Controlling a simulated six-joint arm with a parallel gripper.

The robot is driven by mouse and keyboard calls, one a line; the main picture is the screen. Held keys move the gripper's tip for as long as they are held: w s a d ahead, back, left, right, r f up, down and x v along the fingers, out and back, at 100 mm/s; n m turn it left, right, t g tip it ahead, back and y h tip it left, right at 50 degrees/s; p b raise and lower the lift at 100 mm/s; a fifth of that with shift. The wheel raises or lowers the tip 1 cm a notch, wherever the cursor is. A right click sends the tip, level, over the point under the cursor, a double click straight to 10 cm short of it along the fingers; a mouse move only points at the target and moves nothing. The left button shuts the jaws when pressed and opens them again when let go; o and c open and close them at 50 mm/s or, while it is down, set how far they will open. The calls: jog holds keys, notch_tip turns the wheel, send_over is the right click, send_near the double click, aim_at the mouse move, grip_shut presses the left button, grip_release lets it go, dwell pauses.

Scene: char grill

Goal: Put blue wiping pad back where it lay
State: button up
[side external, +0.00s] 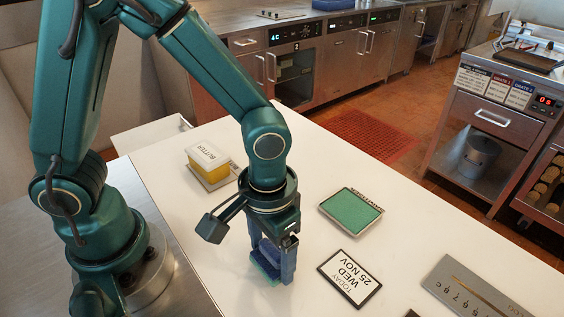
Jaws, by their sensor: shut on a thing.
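My gripper (273,262) points down over the white worktop, in the middle of the side external view. It is shut on the blue wiping pad (268,252), which is held upright between the fingers and partly hidden by them. A teal-green strip shows along the pad's lower edge. The pad is low, close to the worktop; I cannot tell whether it touches it.
A shallow tray with a green surface (350,210) lies right of my gripper. A date sign (349,278) lies in front of it. A grey marked plate (470,288) lies at the right.

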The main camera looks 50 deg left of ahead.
jog(key=shift+f, duration=0.45)
jog(key=o, duration=1.1)
jog(key=shift+f, duration=0.15)
jog(key=shift+o, duration=0.2)
